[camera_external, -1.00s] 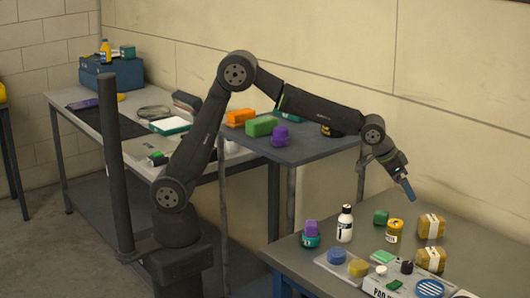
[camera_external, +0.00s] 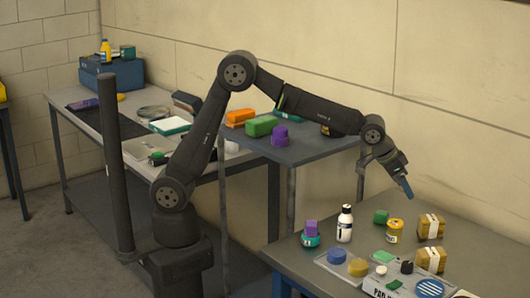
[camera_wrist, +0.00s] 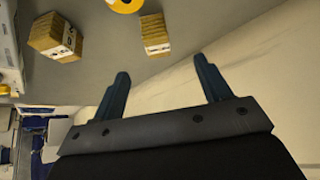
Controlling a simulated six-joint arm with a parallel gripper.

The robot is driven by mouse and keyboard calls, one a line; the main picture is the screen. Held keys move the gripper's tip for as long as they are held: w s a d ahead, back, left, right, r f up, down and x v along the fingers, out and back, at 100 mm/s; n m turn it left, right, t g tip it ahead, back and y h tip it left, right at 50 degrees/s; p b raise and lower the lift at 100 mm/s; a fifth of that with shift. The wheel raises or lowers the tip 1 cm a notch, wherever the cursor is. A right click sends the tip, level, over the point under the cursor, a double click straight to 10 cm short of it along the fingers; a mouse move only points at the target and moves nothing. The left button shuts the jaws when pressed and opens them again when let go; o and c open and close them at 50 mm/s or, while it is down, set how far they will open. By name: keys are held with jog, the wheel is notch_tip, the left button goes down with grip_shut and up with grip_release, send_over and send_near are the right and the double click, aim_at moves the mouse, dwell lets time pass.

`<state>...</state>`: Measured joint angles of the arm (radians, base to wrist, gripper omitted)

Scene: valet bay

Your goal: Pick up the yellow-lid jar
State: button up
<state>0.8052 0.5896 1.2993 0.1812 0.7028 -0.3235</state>
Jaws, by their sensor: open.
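The yellow-lid jar (camera_external: 395,231) stands upright on the table at the right, between a small green block and two tan boxes. Its lid (camera_wrist: 125,4) shows at the top edge of the wrist view, partly cut off by the frame. My gripper (camera_external: 408,194) hangs above the back of this table, higher than the jar and apart from it. In the wrist view my gripper (camera_wrist: 161,68) has its two blue fingers spread, with nothing between them.
Two taped tan boxes, one behind (camera_external: 430,226) and one in front (camera_external: 430,260), stand right of the jar. A green block (camera_external: 381,216) and white bottle (camera_external: 345,224) stand left of it. A purple block sits on a teal-lidded container (camera_external: 311,240). The wall is close behind.

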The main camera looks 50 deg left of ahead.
aim_at(394, 231)
jog(key=s+f+m+g+y, duration=0.1)
jog(key=f+m, duration=0.2)
jog(key=f+m+g+y, duration=0.1)
jog(key=f+m+g, duration=0.1)
jog(key=f+m, duration=0.1)
jog(key=s+f+m+g+y, duration=0.1)
jog(key=f+m+g, duration=0.1)
jog(key=f+m, duration=0.1)
jog(key=shift+s+d+f+y, duration=0.15)
jog(key=shift+s+f+y, duration=0.1)
jog(key=shift+s+y, duration=0.05)
jog(key=f, duration=0.5)
jog(key=shift+s+d, duration=0.1)
jog(key=shift+d, duration=0.3)
jog(key=c, duration=1)
